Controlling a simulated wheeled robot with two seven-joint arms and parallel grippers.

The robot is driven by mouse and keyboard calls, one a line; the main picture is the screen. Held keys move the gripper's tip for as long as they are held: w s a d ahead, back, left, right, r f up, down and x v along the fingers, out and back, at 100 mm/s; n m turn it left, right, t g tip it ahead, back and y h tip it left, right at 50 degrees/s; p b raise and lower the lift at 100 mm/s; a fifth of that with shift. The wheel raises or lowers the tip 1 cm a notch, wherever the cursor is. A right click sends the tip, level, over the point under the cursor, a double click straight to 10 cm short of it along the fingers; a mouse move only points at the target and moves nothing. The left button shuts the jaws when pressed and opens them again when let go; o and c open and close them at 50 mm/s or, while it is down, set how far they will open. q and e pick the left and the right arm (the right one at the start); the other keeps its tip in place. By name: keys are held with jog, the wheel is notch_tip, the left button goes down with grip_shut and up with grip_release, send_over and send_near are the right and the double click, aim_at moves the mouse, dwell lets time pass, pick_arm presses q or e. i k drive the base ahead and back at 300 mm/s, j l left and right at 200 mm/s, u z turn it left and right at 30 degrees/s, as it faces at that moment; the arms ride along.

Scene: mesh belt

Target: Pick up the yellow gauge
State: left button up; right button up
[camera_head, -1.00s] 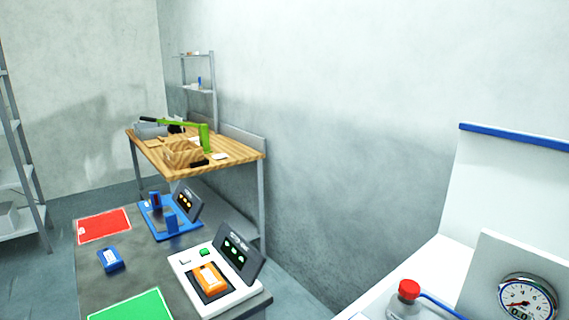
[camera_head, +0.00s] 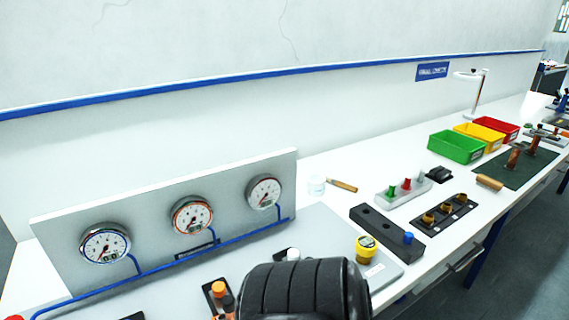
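The yellow gauge (camera_head: 366,249) stands on the grey base plate at the front right of the gauge panel. A black ribbed part of my own arm rises at the bottom middle, just left of the gauge in the picture. No fingers of either gripper show. The arm part hides some of the plate beside the gauge.
An upright panel (camera_head: 60,230) carries three dials and blue piping. A dark block with a blue knob (camera_head: 408,238) lies right of the gauge. A grey rack with coloured pegs (camera_head: 404,190) and green, yellow and red bins stand farther right. The white bench continues rightward.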

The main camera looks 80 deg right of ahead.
aim_at(365, 247)
jog(key=l+z, duration=0.15)
jog(key=z, duration=3)
